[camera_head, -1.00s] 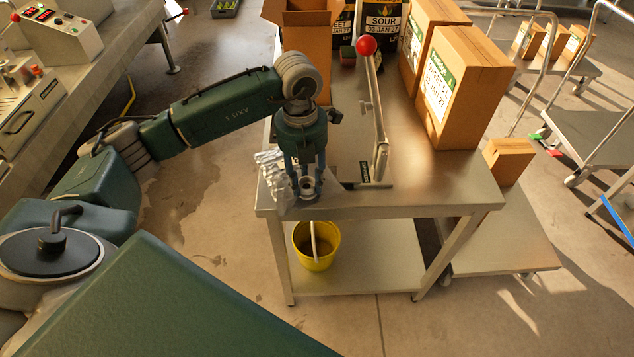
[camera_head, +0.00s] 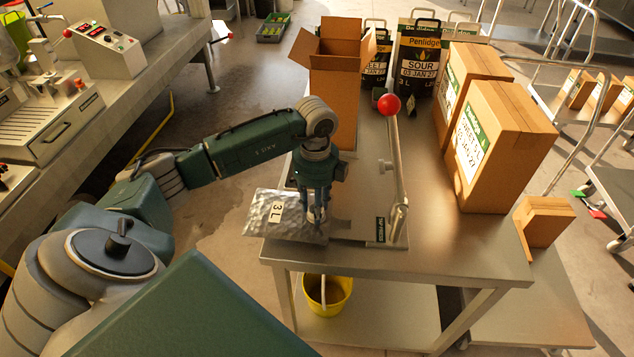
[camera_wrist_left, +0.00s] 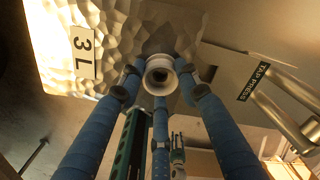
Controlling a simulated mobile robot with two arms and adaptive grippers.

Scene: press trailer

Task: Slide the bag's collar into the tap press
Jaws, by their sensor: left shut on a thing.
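The silver bag (camera_head: 272,214), labelled "3 L", lies nearly flat at the table's near left corner, partly past the left edge. It also shows in the left wrist view (camera_wrist_left: 125,30). My left gripper (camera_head: 317,216) points down, its blue fingers shut around the bag's white collar (camera_wrist_left: 159,76). The tap press (camera_head: 398,195) stands just right of the gripper, with a metal lever and a red knob (camera_head: 389,104) raised. Its label plate shows in the left wrist view (camera_wrist_left: 254,82). The collar looks apart from the press; the arm hides part of the press.
An open carton (camera_head: 334,100) stands behind the gripper. Black "SOUR" and "SWEET" packs stand at the back, and tall cartons (camera_head: 500,145) to the right. The table's front right (camera_head: 460,245) is clear. A yellow bucket (camera_head: 327,294) sits on the lower shelf.

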